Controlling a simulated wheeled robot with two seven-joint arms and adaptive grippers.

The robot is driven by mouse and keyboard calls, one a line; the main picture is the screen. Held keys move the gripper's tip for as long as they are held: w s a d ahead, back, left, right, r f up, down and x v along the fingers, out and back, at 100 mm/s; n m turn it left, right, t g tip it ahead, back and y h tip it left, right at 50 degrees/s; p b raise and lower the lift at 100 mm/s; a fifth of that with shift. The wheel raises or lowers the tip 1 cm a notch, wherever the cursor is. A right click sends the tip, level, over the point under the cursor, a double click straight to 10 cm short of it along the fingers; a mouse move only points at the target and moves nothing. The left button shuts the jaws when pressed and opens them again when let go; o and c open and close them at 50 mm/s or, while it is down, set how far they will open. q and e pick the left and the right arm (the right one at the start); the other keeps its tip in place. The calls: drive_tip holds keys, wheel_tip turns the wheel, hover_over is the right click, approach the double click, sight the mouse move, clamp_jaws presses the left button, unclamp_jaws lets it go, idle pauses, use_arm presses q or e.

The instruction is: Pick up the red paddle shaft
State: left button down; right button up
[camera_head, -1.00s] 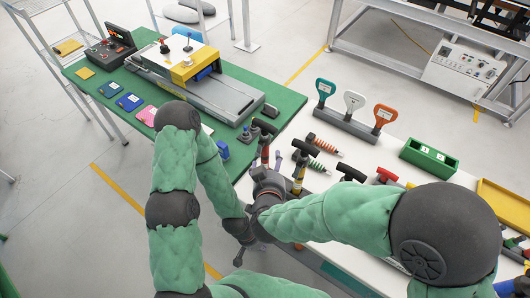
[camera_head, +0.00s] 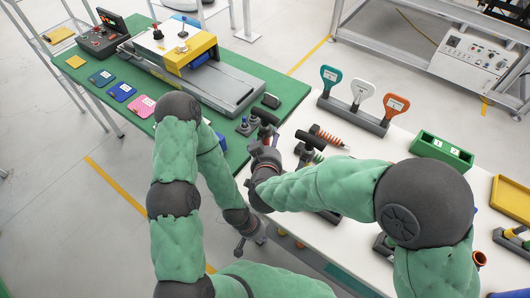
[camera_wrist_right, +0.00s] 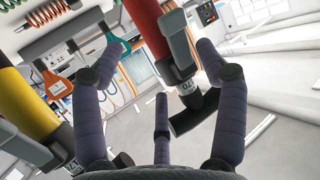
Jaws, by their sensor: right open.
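The red paddle shaft (camera_wrist_right: 146,22) runs down through the right wrist view to a black T-handle (camera_wrist_right: 190,113). It lies between the spread fingers of my right gripper (camera_wrist_right: 160,48), nearer the right finger, with no clear grip on it. In the head view the black T-handle (camera_head: 265,116) shows just above my right gripper (camera_head: 262,150), which hides most of the red shaft. A yellow shaft (camera_wrist_right: 26,103) stands at the left in the right wrist view. My left gripper (camera_head: 243,247) hangs low beside the white table; its fingers are too small to judge.
Another black T-handle (camera_head: 310,141) stands close right of my right gripper. A rack (camera_head: 352,118) with teal, white and orange handles is behind. A green box (camera_head: 440,151) and a yellow tray (camera_head: 511,197) are farther right. The green table (camera_head: 229,146) adjoins on the left.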

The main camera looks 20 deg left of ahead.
sight(268, 138)
drive_tip(key=b+x, duration=0.1)
drive_tip(key=x, duration=0.4)
drive_tip(key=shift+c, duration=0.3)
clamp_jaws()
